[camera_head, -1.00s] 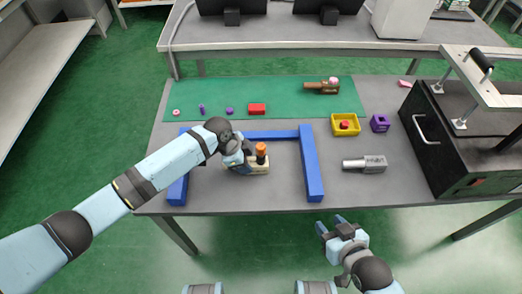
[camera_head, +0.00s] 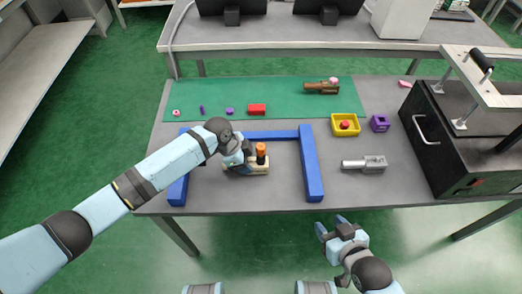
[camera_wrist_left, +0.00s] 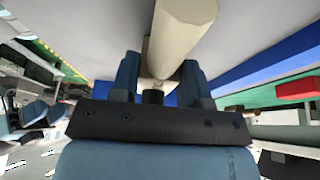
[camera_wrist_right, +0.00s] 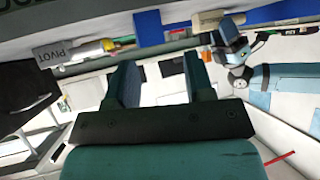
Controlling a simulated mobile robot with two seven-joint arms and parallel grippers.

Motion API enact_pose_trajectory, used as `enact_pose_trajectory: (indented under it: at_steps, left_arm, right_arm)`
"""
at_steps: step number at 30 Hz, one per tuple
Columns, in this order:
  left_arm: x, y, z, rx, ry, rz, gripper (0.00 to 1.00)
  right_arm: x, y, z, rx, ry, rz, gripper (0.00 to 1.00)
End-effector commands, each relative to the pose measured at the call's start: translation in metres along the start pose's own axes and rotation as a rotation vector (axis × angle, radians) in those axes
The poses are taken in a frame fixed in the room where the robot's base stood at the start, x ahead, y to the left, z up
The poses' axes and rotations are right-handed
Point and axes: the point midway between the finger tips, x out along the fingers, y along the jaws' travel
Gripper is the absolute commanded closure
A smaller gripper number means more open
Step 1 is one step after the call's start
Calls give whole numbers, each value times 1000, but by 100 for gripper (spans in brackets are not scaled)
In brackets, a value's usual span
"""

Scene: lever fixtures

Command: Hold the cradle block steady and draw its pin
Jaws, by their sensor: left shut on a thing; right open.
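The cradle block (camera_head: 259,168) is cream-coloured and sits on the grey table inside the blue frame. An upright pin (camera_head: 261,149) with an orange top and a dark lower part stands at it. My left gripper (camera_head: 247,161) is shut on the block from its left side. In the left wrist view the fingers (camera_wrist_left: 158,72) close around a cream piece (camera_wrist_left: 182,32) of the block; the orange pin does not show there. My right gripper (camera_head: 331,226) is open and empty, in front of the table's near edge; its fingers show apart in the right wrist view (camera_wrist_right: 162,80).
The blue frame (camera_head: 312,176) stands around the block on three sides. To its right lie a grey pivot cylinder (camera_head: 367,163), a yellow tray (camera_head: 357,132) and a purple holder (camera_head: 380,123). A black box (camera_head: 432,150) stands at the far right. Small parts lie on the green mat (camera_head: 285,92).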

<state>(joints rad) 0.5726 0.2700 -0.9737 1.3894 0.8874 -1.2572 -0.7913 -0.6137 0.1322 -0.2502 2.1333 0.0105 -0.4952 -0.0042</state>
Motion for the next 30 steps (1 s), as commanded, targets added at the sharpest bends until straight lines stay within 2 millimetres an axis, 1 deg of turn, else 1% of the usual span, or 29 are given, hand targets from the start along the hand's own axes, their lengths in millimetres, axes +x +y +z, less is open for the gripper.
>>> enact_pose_trajectory:
  at_steps: [2,5,8,11,12,18,24,30]
  left_arm:
    - [0,0,1,-1,-1,1,86]
    - [0,0,1,0,-1,1,86]
    - [0,0,1,0,-1,1,86]
    - [0,0,0,0,-1,1,86]
    - [0,0,0,0,-1,1,86]
    - [0,0,0,0,-1,0,86]
    - [0,0,0,0,-1,0,86]
    - [0,0,0,0,-1,0,86]
  right_arm:
    - [2,0,-2,-1,1,-3,43]
    - [11,-5,-9,-4,5,-22,43]
    - [29,-15,-24,-11,11,-64,43]
    - [53,-30,-46,-29,14,-127,43]
    - [63,-36,-57,-41,13,-154,43]
    - [106,-68,-107,-121,-2,-287,43]
    - [137,-94,-156,-236,-36,-398,43]
    - [161,-110,-203,-378,-87,-480,43]
